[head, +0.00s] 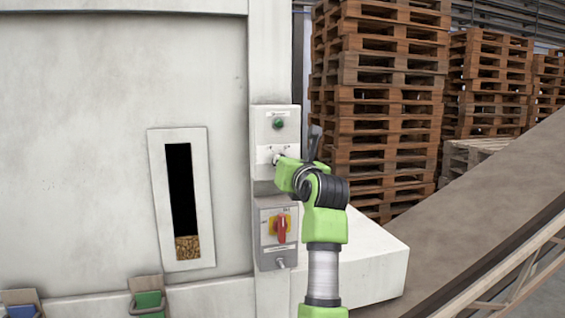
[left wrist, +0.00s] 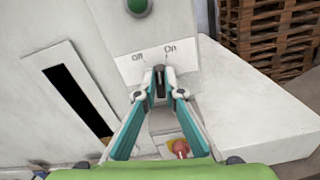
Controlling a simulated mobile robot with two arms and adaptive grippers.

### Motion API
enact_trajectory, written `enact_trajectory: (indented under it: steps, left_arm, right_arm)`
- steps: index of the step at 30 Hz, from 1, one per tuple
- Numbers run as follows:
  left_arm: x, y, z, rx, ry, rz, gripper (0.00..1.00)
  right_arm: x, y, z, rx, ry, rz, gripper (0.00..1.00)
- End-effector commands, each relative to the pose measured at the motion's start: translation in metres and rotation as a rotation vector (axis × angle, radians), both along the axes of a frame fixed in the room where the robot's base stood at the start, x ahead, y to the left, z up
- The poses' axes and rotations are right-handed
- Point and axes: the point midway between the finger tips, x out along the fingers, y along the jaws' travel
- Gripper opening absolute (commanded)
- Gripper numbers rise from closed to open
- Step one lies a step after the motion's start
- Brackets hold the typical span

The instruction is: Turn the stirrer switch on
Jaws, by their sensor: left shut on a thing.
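The stirrer switch (left wrist: 160,76) is a small dark lever on the grey control box (head: 263,118), below a white plate (left wrist: 150,60) marked Off on the left and On on the right. My left gripper (left wrist: 160,80) is shut on the lever, with a fingertip on each side. The lever's top lies between the two labels; I cannot tell which setting it is in. In the head view my left gripper (head: 278,160) is at the box front and hides most of the switch. My right gripper is in neither view.
A green button (head: 279,123) is above the switch. A red rotary handle (head: 281,228) on a yellow plate is below it. A window with pellets (head: 188,247) is to the left. Pallet stacks (head: 385,110) and a sloping conveyor (head: 470,200) are to the right.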

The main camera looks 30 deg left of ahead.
Motion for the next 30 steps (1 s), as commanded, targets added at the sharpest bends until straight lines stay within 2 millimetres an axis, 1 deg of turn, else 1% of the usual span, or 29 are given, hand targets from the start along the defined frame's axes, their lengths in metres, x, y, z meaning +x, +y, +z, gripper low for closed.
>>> enact_trajectory:
  steps: [6, 13, 20, 30]
  left_arm:
    - [0.0012, -0.0006, 0.0, 0.108, 0.126, 0.0, 0.0]
    - [0.0017, -0.0011, -0.0002, 0.186, 0.216, 0.001, 0.0]
    - [0.0019, -0.0013, -0.0003, 0.222, 0.259, 0.001, 0.0]
    - [0.0018, -0.0013, -0.0004, 0.23, 0.268, 0.001, 0.0]
  right_arm:
    - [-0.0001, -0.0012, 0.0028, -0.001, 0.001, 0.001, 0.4]
    - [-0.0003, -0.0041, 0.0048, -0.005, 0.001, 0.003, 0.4]
    - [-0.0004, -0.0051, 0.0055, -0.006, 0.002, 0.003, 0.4]
    - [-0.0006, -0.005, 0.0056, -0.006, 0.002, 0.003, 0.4]
